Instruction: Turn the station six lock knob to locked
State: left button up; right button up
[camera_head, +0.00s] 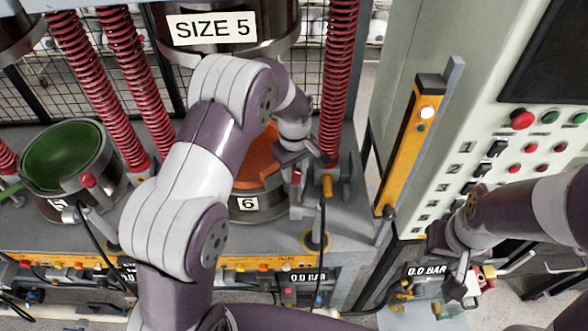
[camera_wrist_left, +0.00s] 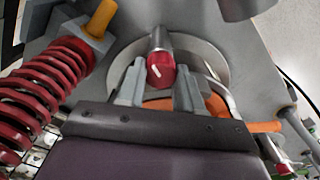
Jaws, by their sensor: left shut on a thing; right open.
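The station six lock knob (camera_wrist_left: 160,70) is a red round knob with a white mark, seen in the left wrist view; the mark lies at a slant there. My left gripper (camera_wrist_left: 159,84) is shut on it, one grey finger at each side. In the head view my left gripper (camera_head: 305,158) is at the right side of the station six cup (camera_head: 258,205), which carries a 6 label and has an orange inside. The knob is not clear there. My right gripper (camera_head: 462,287) is open at the lower right, beside a red and yellow fitting.
Red springs (camera_head: 337,90) stand behind station six. The station five cup (camera_head: 70,165), green inside, is on the left. A yellow post (camera_head: 410,145) and a control panel (camera_head: 510,150) with buttons stand to the right. My left arm covers much of the bench.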

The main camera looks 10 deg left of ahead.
pick_arm(q)
jog(key=shift+s+f+m, duration=0.1)
jog(key=shift+f+m, duration=0.05)
jog(key=shift+m, duration=1.75)
jog(key=o, duration=1)
jog(key=shift+o, duration=0.2)
jog(key=shift+d, duration=0.1)
